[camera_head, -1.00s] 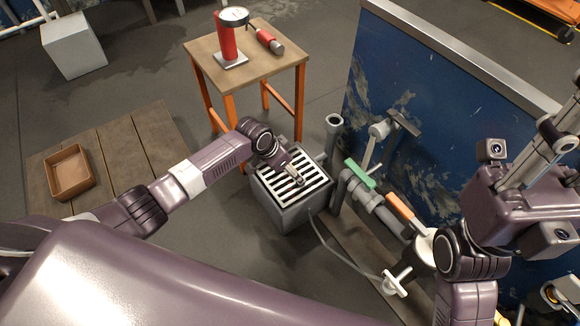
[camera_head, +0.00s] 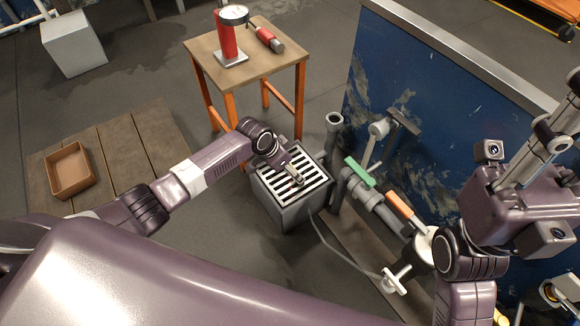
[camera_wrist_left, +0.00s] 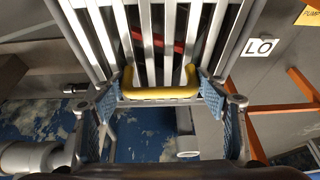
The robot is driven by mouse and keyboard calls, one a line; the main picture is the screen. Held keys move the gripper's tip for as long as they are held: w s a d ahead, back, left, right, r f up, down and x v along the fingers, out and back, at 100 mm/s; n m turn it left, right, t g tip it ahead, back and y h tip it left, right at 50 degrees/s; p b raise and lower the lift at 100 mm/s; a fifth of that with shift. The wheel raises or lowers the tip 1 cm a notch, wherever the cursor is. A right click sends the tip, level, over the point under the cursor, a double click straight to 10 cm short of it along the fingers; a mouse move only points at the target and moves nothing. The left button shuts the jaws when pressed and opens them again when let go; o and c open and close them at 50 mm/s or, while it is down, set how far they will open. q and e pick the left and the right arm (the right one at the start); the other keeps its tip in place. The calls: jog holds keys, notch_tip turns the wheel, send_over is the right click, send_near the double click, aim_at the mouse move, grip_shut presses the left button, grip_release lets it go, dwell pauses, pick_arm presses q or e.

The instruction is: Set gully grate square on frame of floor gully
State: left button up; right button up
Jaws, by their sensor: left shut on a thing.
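The gully grate (camera_head: 314,184), with pale parallel bars and dark slots, lies over the top of the grey box-shaped floor gully (camera_head: 290,217) in the head view. The grate (camera_wrist_left: 148,40) fills the upper middle of the left wrist view and has a yellow strip at its near edge. My left gripper (camera_head: 296,177) is shut on the grate, its blue-padded fingers at either end of the yellow strip. It cannot be told whether the grate rests on the frame or is just above it. My right gripper (camera_head: 562,130) is at the right edge, partly cut off.
A grey upright pipe (camera_head: 333,135) and pipework with a green handle (camera_head: 359,172) and an orange handle (camera_head: 399,206) stand right of the gully. A stool (camera_head: 200,53) carrying red tools is behind it. A brown tray (camera_head: 69,171) lies on boards at left.

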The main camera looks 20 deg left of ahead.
pick_arm(q)
jog(key=shift+f, duration=0.2)
jog(key=o, duration=1.6)
jog(key=shift+o, duration=0.3)
jog(key=shift+f, duration=0.1)
jog(key=v, duration=1.2)
